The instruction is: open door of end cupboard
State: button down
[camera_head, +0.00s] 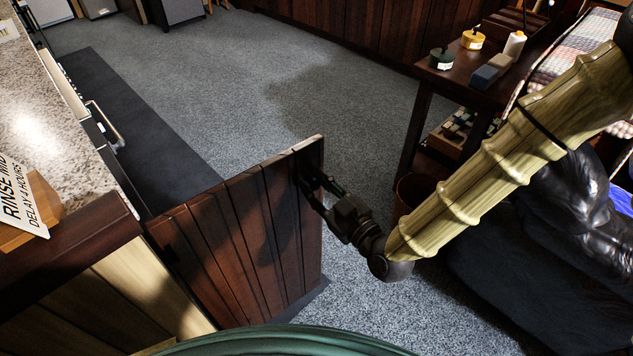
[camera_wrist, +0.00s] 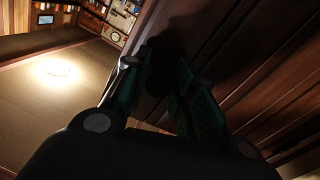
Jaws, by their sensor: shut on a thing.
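The dark wood-plank door (camera_head: 240,245) of the end cupboard (camera_head: 75,235) stands swung well out from the end of the counter. Pale wood boards show beside its hinge side. My gripper (camera_head: 316,187) is at the door's free edge, near the top right corner, and is shut on the door. In the wrist view the two fingers (camera_wrist: 160,88) sit at the edge of the dark door (camera_wrist: 265,75), one on its outer side and one over its face. The exact contact, and whether a handle lies between the fingers, is hidden in shadow.
A granite counter (camera_head: 45,105) with a sign (camera_head: 20,198) runs along the left, with an open drawer (camera_head: 104,125) below it. A dark mat (camera_head: 130,120) lies alongside. A table (camera_head: 462,83) with small items stands right, near a brown bin (camera_head: 405,195). Carpet beyond the door is clear.

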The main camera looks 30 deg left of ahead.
jog(key=shift+s, duration=0.2)
jog(key=c, duration=1.2)
grip_release()
jog(key=shift+o, duration=0.3)
jog(key=shift+w, duration=0.1)
jog(key=v, duration=1.2)
